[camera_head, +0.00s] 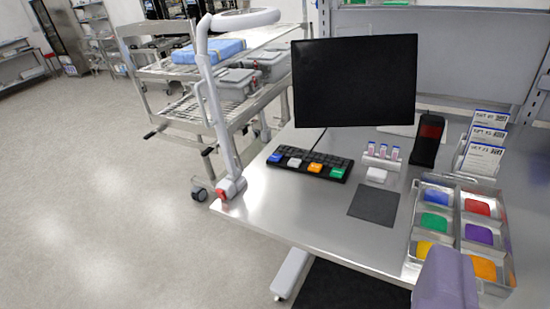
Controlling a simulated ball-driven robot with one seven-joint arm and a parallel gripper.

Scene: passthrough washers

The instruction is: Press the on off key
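A black keypad (311,164) lies on the metal table in front of the monitor. Its front row has large blue (275,158), white (295,162), orange (315,167) and green (337,172) keys. The markings on the keys are too small to read, so I cannot tell which is the on off key.
A black monitor (354,80) stands behind the keypad. A white jointed arm with a ring (217,122) rises at the table's left edge. Small tubes (382,151), a dark mat (374,206) and a tray of coloured pieces (457,232) lie right.

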